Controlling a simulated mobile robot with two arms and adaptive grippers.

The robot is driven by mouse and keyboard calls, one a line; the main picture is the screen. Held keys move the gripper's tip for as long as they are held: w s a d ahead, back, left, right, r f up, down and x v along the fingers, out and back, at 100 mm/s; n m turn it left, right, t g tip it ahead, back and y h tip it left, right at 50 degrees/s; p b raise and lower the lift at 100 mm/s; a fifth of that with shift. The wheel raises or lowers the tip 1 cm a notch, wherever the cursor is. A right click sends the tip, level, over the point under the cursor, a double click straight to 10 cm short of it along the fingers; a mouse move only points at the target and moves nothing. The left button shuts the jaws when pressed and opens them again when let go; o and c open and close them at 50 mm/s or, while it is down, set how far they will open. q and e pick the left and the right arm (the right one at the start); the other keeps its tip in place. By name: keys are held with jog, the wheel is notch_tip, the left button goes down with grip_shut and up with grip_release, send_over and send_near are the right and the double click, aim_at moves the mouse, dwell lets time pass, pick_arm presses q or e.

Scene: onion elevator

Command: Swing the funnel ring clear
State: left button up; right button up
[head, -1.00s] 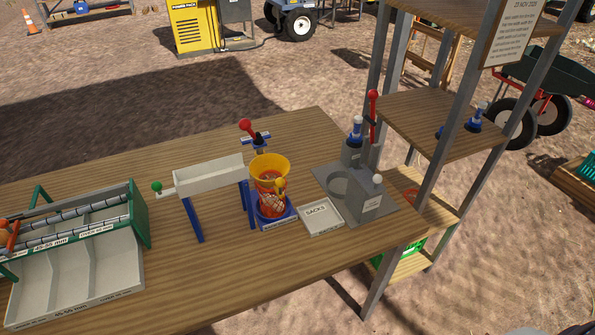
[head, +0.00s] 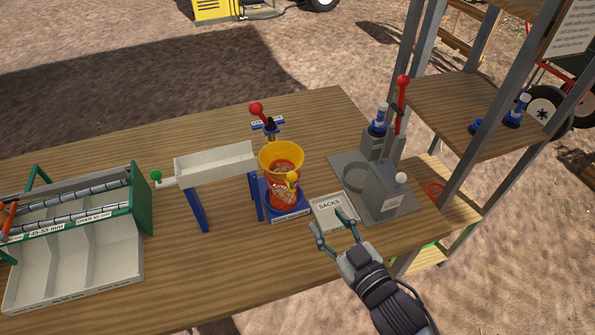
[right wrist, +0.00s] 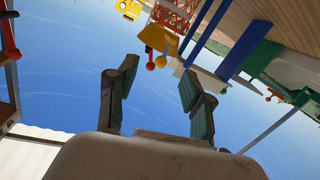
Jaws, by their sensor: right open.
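The yellow funnel ring (head: 281,156) sits on top of a red net sack (head: 284,193) above a blue base (head: 289,213). A yellow knob (head: 291,177) sticks out from its near side. My right gripper (head: 332,232) is open and empty, in front of and to the right of the funnel, over the sacks tray. In the right wrist view, the ring (right wrist: 158,36) and its knob (right wrist: 161,61) show beyond and between my open fingers (right wrist: 156,82), apart from them. My left gripper is out of view.
The white sacks tray (head: 329,207) lies beside the base. A white chute (head: 215,164) on blue legs stands left, a red-knobbed lever (head: 256,110) behind. A grey machine (head: 383,190) stands right, near a shelf post (head: 465,195). The table front (head: 270,265) is bare.

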aim_at(294, 180)
jog(key=shift+n+y, duration=0.3)
jog(key=shift+y, duration=0.3)
jog(key=p+x, duration=0.1)
jog(key=x, duration=0.3)
jog(key=r+p+x, duration=0.1)
jog(key=x, duration=0.3)
jog(key=r+p+x, duration=0.1)
jog(key=x, duration=0.3)
jog(key=shift+w+a+r, duration=0.1)
jog(key=shift+a+r, duration=0.05)
jog(key=shift+a, duration=0.4)
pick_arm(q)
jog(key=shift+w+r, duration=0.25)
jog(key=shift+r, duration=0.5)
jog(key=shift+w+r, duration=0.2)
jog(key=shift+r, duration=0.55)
pick_arm(e)
jog(key=shift+w+a, duration=0.35)
jog(key=shift+w, duration=0.25)
jog(key=shift+c, duration=0.3)
grip_shut()
jog(key=shift+d, duration=0.1)
